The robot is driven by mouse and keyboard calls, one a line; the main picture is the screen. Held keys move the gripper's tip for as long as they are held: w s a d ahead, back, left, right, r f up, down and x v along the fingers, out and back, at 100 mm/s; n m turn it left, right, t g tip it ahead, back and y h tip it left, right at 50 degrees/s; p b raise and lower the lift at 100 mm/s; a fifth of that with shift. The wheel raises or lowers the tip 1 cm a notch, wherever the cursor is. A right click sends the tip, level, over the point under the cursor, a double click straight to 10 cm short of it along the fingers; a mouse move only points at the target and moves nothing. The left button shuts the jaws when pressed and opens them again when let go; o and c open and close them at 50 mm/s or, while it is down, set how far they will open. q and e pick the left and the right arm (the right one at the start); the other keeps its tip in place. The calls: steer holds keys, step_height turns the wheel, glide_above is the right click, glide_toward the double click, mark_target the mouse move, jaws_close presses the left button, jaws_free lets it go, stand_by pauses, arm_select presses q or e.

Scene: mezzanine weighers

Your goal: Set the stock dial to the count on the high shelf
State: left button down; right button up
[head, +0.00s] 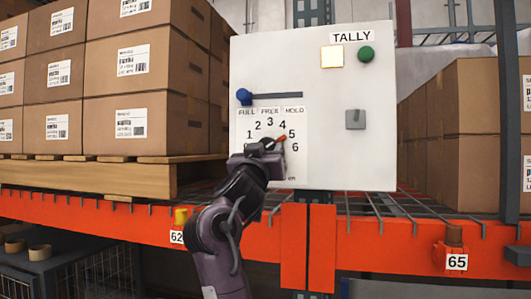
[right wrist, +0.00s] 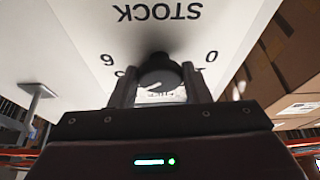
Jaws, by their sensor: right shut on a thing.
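The white TALLY panel (head: 375,160) carries the stock dial (head: 267,144), with numbers in an arc up to 6. In the right wrist view the dark knob (right wrist: 157,73) sits between the two fingers, under the upside-down word STOCK. My left gripper is not in view. Cardboard boxes (head: 125,60) are stacked on a wooden pallet (head: 90,178) at left; which shelf is the high one is unclear.
A blue slider knob (head: 244,97) is at the left end of its slot above the dial. An orange beam (head: 375,245) runs below. More boxes (head: 470,130) stand right.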

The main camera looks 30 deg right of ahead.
steer(key=n+t+y, duration=0.1)
steer(key=n, duration=0.2)
steer(key=shift+s, duration=0.1)
steer(key=shift+s+d+r+n+t+y, duration=0.1)
steer(key=shift+n+t+y, duration=0.35)
steer(key=shift+n, duration=0.6)
steer(key=shift+n+t+y, duration=0.25)
steer(key=shift+n+y, duration=0.3)
steer(key=shift+n, duration=0.5)
steer(key=o, duration=1)
steer(key=shift+c, duration=0.2)
